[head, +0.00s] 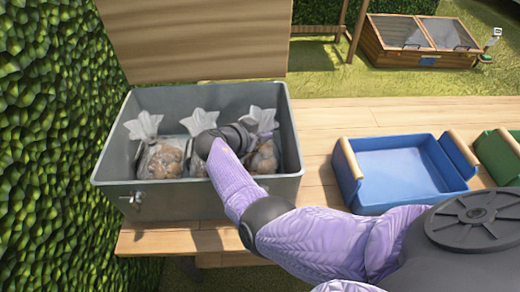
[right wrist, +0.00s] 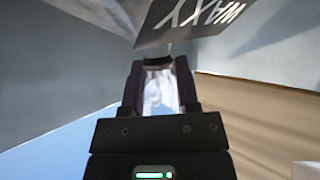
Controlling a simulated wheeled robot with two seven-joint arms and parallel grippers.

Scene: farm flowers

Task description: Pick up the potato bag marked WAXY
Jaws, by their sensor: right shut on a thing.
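A grey bin (head: 120,177) holds three clear bags of potatoes: a left bag (head: 163,160), a middle bag (head: 198,122) partly behind my arm, and a right bag (head: 265,157). My right gripper (head: 254,125) reaches into the bin at the right bag's gathered top; its fingertips are mostly hidden in the head view. In the right wrist view, the gripper (right wrist: 159,75) is shut on pale, clear plastic (right wrist: 161,92). A WAXY label (right wrist: 205,15) shows upside down at the top of that view, just beyond the fingers. My left gripper is not in view.
The bin's wooden lid (head: 190,40) stands open behind it. A blue tray (head: 400,172) with wooden handles and a green tray (head: 505,155) stand to the right on the wooden table (head: 330,118). A hedge (head: 50,120) borders the left side.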

